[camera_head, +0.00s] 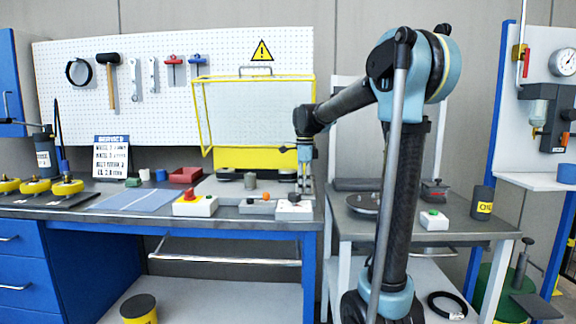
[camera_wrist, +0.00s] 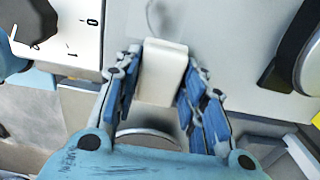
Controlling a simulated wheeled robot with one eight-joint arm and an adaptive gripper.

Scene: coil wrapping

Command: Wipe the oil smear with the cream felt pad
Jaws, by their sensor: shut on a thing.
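My gripper (camera_head: 305,188) is at the right end of the blue workbench, low over the pale grey machine plate. In the wrist view, my gripper (camera_wrist: 160,78) is shut on the cream felt pad (camera_wrist: 164,62), a pale block held between the two blue-padded fingers. A dark, curved oil smear (camera_wrist: 158,18) shows on the pale surface just beyond the pad's far end, near the top edge of the picture. Part of it may be hidden under the pad. I cannot tell whether the pad touches the surface. The smear cannot be made out in the head view.
A white box with a black knob and a scale (camera_wrist: 72,35) is close at left in the wrist view. Dark round parts (camera_wrist: 310,60) stand at right. The yellow-framed guard (camera_head: 204,115) rises behind.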

